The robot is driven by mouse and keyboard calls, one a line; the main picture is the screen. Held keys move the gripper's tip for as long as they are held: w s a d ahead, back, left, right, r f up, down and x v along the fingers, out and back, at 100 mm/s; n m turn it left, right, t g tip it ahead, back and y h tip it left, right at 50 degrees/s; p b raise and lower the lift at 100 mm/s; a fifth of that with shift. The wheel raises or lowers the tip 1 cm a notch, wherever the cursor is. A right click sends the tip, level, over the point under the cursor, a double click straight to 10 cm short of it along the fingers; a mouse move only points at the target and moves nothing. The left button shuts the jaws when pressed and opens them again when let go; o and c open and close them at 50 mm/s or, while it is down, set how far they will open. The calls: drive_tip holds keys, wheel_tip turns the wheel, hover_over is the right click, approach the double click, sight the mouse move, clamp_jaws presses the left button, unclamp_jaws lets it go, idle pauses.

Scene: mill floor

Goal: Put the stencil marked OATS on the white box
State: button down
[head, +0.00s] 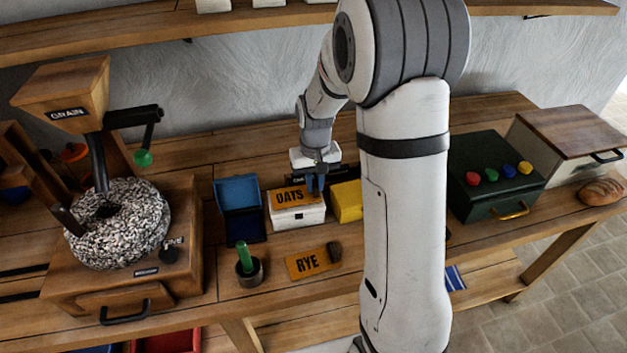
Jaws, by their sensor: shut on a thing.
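The OATS stencil (290,197) is an orange-brown plate with dark letters. My gripper (316,187) is shut on it near its right end. The stencil is at the top of the white box (298,217), over its lid, tilted a little in the picture. Whether it rests fully on the lid or is held just above it, I cannot tell. The box stands on the bench, with a small dark clasp on its front. My gripper hides part of the stencil and of the box's back right corner.
A blue box (238,206) stands left of the white box and a yellow box (347,202) right. In front lie the RYE stencil (307,263) with a dark knob and a cup with a green handle (246,262). A millstone (122,225) is at left, a green case (503,190) at right.

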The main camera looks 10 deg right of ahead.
drive_tip(key=shift+s, duration=0.1)
drive_tip(key=shift+f, duration=0.2)
drive_tip(key=c, duration=1.4)
unclamp_jaws()
wheel_tip(320, 180, up, 12)
drive_tip(key=b, duration=0.1)
drive_tip(key=s+r+t, duration=0.1)
drive_tip(key=s+t, duration=0.2)
drive_tip(key=s, duration=1.8)
drive_tip(key=shift+s+r, duration=0.2)
drive_tip(key=shift+r, duration=0.15)
